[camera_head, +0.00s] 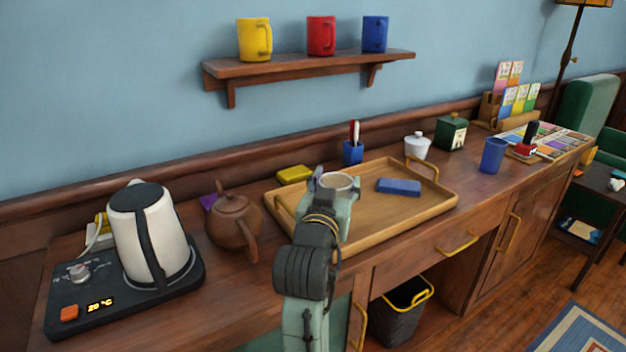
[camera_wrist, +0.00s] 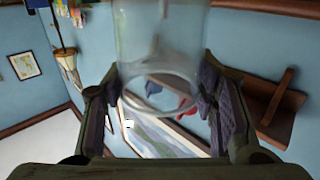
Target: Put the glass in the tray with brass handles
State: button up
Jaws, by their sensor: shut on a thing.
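The wooden tray (camera_head: 385,222) with brass handles lies on the sideboard. A blue block (camera_head: 398,187) lies in its right part. My gripper (camera_head: 336,188) is over the left part of the tray and shut on a clear glass (camera_head: 338,179). In the wrist view the glass (camera_wrist: 160,45) stands between the two dark finger pads of my gripper (camera_wrist: 160,95). My arm hides most of the glass and the tray's front left in the head view. I cannot tell whether the glass touches the tray floor.
A brown teapot (camera_head: 232,225) and a kettle (camera_head: 150,235) on its base stand left of the tray. Behind it are a yellow block (camera_head: 295,174), a blue pen cup (camera_head: 353,153) and a white lidded pot (camera_head: 417,146). A blue cup (camera_head: 493,156) stands to the right.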

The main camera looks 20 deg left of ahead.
jog(key=w+a+f+p, duration=0.1)
jog(key=w+a+f, duration=0.1)
jog(key=a+f, duration=0.2)
jog(key=shift+w+a+p, duration=0.15)
jog(key=shift+a+p, duration=0.15)
jog(key=shift+a, duration=0.6)
jog(key=shift+f, duration=0.1)
jog(key=shift+f, duration=0.15)
jog(key=o, duration=1.7)
jog(key=shift+o, duration=0.2)
jog(key=s+d+p, duration=0.1)
jog(key=s, duration=1.1)
jog(key=shift+d+r, duration=0.25)
